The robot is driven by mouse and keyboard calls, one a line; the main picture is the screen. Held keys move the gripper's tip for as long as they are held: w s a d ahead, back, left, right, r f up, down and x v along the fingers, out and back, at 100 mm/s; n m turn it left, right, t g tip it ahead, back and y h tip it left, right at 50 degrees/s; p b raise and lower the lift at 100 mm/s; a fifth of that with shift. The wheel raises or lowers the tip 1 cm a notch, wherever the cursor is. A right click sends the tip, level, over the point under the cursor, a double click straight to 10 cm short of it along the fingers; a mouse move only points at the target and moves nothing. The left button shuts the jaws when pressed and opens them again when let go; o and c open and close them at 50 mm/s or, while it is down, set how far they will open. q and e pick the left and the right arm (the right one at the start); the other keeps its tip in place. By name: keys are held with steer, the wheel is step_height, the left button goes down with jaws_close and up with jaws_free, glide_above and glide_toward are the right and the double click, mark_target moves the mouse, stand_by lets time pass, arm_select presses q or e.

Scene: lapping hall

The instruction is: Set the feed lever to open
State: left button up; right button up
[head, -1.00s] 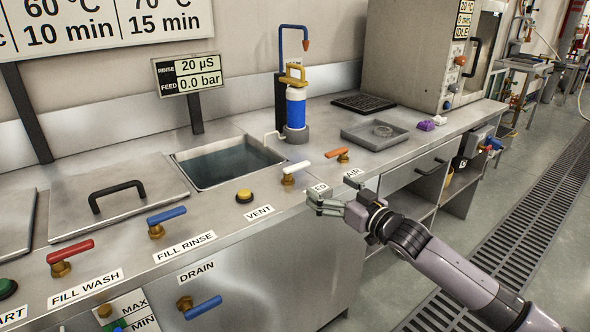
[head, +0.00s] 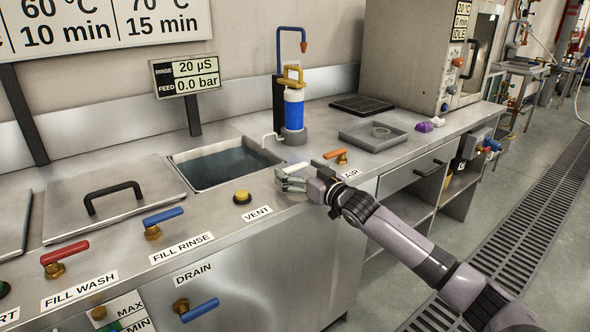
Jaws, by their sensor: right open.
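The feed lever has a white handle (head: 296,167) on the counter's front part, right of the yellow vent button (head: 242,197). Only part of the white handle shows; its brass base and the FEED label are hidden behind my right gripper. My right gripper (head: 281,181) is open, with its fingers pointing left, right at the lever. I cannot tell whether the fingers touch the handle or are around it. The display (head: 187,76) reads FEED 0.0 bar and RINSE 20 µS. My left gripper is not in view.
An orange air lever (head: 337,154) stands close behind my right gripper. A blue-and-white filter cartridge (head: 294,110) stands behind, beside the open water basin (head: 222,163). A grey tray (head: 358,137) lies at the right. Red and blue fill levers are at the left.

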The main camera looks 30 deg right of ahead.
steer(key=shift+w, duration=0.65)
steer(key=shift+a, duration=0.1)
steer(key=shift+c, duration=0.6)
steer(key=c, duration=1.6)
